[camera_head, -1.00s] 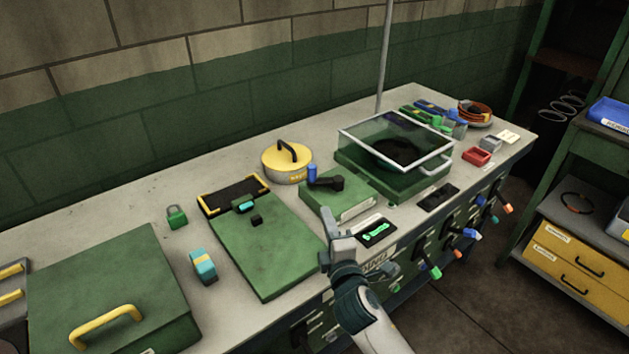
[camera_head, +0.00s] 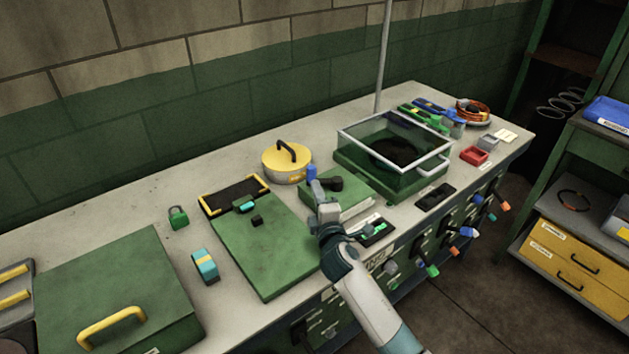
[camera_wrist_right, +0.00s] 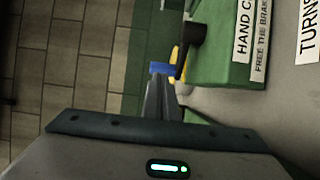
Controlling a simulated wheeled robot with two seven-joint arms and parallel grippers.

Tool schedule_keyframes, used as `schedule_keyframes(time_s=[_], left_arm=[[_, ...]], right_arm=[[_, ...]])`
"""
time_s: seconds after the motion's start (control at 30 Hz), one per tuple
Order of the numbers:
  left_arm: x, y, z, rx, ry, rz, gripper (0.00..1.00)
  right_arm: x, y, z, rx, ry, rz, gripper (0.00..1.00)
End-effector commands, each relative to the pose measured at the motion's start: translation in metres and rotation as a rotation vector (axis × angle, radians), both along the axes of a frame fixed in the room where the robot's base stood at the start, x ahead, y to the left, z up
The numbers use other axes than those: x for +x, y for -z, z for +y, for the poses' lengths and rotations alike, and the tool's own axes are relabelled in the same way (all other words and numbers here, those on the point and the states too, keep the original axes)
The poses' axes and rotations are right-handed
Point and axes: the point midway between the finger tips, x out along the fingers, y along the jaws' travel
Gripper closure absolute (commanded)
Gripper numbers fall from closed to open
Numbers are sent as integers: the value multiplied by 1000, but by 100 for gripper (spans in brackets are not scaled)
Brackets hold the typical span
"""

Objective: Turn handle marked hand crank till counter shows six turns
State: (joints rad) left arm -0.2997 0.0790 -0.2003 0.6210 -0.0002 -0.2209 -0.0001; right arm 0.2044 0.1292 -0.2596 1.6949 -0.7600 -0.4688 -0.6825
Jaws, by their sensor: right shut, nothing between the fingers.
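The hand crank sits on a green box (camera_head: 352,200) near the middle of the bench. It has a dark arm (camera_head: 332,183) and an upright blue knob (camera_head: 311,173). My right gripper (camera_head: 318,188) is shut and empty, with its fingertips close to the knob. In the right wrist view the fingers (camera_wrist_right: 161,92) point at the blue knob (camera_wrist_right: 160,68), which shows just past their tips; whether they touch it I cannot tell. Labels beside the crank are partly cut off: "HAND C", "FREE THE BRAKE" and "TURN". I cannot read any counter. My left gripper is not in view.
A dark plate with a green piece (camera_head: 376,231) lies in front of the box, partly behind my right arm. A yellow round tin (camera_head: 287,168) stands behind the crank, a glass-lidded green case (camera_head: 390,178) to the right, and a flat green panel (camera_head: 262,245) to the left.

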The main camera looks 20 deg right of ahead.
Motion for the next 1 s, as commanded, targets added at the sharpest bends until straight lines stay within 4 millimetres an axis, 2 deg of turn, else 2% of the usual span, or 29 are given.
schedule_keyframes(time_s=[0.1,0.3,0.77,1.0], left_arm=[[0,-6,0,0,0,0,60],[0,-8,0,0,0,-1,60],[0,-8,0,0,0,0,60],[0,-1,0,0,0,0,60]], right_arm=[[15,-2,-1,0,0,1,100],[28,0,-2,1,0,0,100],[30,1,-2,0,0,1,100],[33,2,-1,2,28,0,100]])
